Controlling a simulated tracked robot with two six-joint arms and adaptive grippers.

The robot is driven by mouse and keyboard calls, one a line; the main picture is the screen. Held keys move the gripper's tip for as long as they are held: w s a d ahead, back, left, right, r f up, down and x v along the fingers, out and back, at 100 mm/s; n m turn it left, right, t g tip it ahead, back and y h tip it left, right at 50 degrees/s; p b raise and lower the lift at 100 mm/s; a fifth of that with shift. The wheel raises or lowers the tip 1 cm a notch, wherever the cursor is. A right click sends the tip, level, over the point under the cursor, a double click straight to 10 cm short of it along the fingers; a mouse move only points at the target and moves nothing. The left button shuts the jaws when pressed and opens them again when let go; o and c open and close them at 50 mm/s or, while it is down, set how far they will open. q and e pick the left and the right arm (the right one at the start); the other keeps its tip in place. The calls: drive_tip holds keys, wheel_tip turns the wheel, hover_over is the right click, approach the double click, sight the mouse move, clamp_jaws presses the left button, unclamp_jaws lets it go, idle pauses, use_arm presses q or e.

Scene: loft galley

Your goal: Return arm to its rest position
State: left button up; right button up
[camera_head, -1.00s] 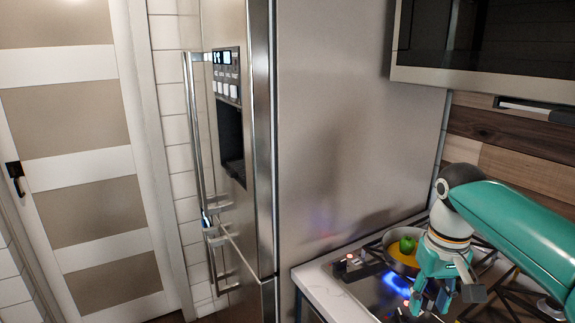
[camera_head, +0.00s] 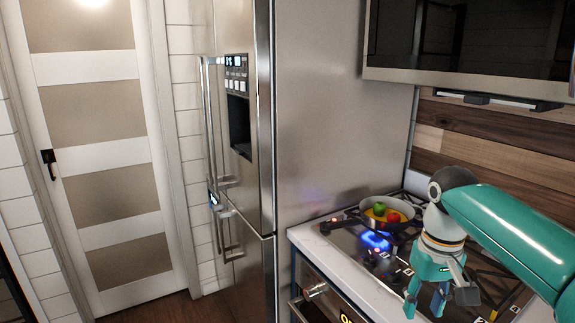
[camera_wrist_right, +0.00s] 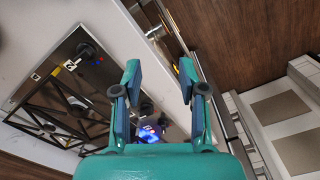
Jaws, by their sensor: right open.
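My right arm comes in from the right in the head view, teal with a white and black wrist. My right gripper (camera_head: 438,297) hangs above the stove's front edge, fingers pointing down. In the right wrist view its two fingers (camera_wrist_right: 157,85) stand apart with nothing between them, so it is open and empty. My left gripper does not show in either view.
A pan (camera_head: 362,222) with a green and a red item sits on the stove (camera_head: 345,240), near a blue glow. A steel fridge (camera_head: 330,120) stands left of the stove. A microwave (camera_head: 465,82) hangs above. A panelled door (camera_head: 100,157) is at left; floor before it is clear.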

drive_tip(key=a+f+y, duration=0.1)
drive_tip(key=a+f, duration=0.3)
drive_tip(key=f, duration=0.9)
drive_tip(key=a+f+y, duration=0.1)
drive_tip(key=a+f, duration=0.3)
drive_tip(key=f, duration=0.9)
drive_tip(key=s+a+f+m+y, duration=0.1)
drive_tip(key=s+a+f, duration=0.1)
drive_tip(key=s+f, duration=0.6)
drive_tip(key=s+a+f+m+y, duration=0.1)
drive_tip(key=s+a+f, duration=0.1)
drive_tip(key=s+f, duration=0.7)
drive_tip(key=s, duration=0.3)
drive_tip(key=shift+f+t, duration=0.2)
drive_tip(key=shift+t, duration=0.1)
drive_tip(key=shift+a, duration=0.1)
